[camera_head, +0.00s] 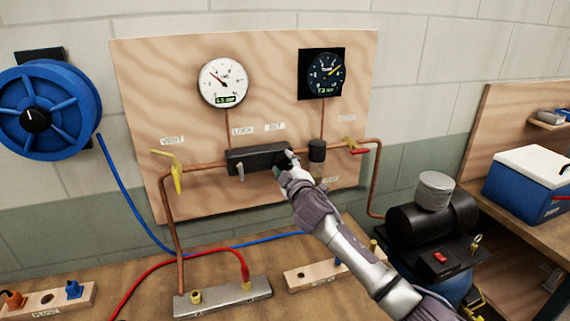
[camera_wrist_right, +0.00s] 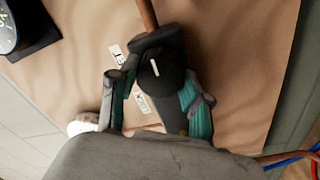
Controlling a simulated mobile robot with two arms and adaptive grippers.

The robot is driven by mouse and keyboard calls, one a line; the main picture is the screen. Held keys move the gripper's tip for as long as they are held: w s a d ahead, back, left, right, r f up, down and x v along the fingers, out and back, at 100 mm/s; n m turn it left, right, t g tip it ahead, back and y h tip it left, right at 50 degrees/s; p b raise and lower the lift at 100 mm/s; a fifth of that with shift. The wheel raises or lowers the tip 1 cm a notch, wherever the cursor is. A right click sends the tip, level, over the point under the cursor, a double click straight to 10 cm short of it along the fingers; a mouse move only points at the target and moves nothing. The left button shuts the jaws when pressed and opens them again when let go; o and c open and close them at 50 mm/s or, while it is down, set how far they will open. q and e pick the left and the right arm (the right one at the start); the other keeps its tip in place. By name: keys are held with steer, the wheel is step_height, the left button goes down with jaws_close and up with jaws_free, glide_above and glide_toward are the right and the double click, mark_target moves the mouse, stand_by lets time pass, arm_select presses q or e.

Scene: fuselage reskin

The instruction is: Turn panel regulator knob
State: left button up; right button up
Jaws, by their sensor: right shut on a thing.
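The regulator is a black block (camera_head: 250,160) on the copper pipe of the plywood panel (camera_head: 150,95), with LOCK and SET labels above it. My right gripper (camera_head: 285,164) is at the block's right end and covers the knob in the head view. In the right wrist view the round black regulator knob (camera_wrist_right: 158,72) has a short white mark. The fingers of my right gripper (camera_wrist_right: 152,98) stand on either side of it, shut on it. A white gauge (camera_head: 223,83) and a black gauge (camera_head: 322,73) hang above. My left gripper is not in view.
A yellow vent valve (camera_head: 176,172) is left of the regulator. A dark cylinder (camera_head: 317,150) and a red-handled valve (camera_head: 358,151) are close on the right. A metal manifold (camera_head: 222,298) with hoses lies on the bench below. A compressor (camera_head: 432,220) stands lower right.

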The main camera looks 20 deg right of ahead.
steer(key=shift+f+n+p, duration=0.15)
steer(key=shift+n+p, duration=0.2)
steer(key=shift+n, duration=1.65)
steer(key=o, duration=1.2)
steer(key=shift+s, duration=0.1)
steer(key=s, duration=1.1)
steer(key=shift+s+d+f, duration=0.2)
steer(key=shift+s+f, duration=0.1)
steer(key=shift+s, duration=0.1)
